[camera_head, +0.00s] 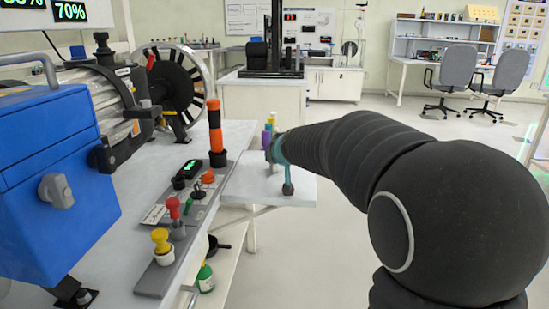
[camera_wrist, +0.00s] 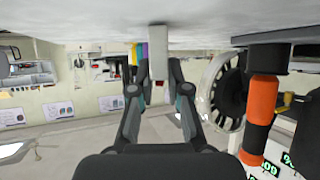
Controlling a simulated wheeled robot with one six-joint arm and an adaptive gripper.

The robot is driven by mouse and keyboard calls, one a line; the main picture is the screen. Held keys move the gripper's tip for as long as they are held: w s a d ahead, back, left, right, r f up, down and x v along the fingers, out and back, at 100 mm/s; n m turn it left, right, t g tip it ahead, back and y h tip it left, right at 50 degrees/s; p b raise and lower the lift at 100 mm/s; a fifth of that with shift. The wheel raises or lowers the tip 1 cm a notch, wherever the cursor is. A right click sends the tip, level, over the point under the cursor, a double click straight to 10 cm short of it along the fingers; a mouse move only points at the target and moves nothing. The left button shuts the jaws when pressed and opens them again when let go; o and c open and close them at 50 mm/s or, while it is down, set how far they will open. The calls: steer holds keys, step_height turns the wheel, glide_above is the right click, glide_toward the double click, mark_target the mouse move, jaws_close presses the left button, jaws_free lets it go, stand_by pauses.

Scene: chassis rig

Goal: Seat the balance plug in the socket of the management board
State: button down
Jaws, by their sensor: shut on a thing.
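My gripper (camera_wrist: 158,72) shows in the wrist view, its dark and teal fingers closed on a pale block-like piece (camera_wrist: 158,48), which I take to be the balance plug. Its far end reaches the pale surface at the top of that view, and I cannot tell whether they touch. Yellow, purple and teal upright pieces (camera_wrist: 138,54) show just left of the fingers.
A control strip (camera_head: 172,238) with red and yellow knobs runs along the white bench (camera_head: 130,215). An orange-black post (camera_head: 215,132) stands near my gripper, also at right in the wrist view (camera_wrist: 262,105). A blue box (camera_head: 50,175) and a reel (camera_head: 175,88) are left. Floor is open right.

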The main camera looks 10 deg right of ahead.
steer(key=shift+f, duration=0.15)
steer(key=c, duration=1.1)
jaws_free()
steer(key=shift+c, duration=0.2)
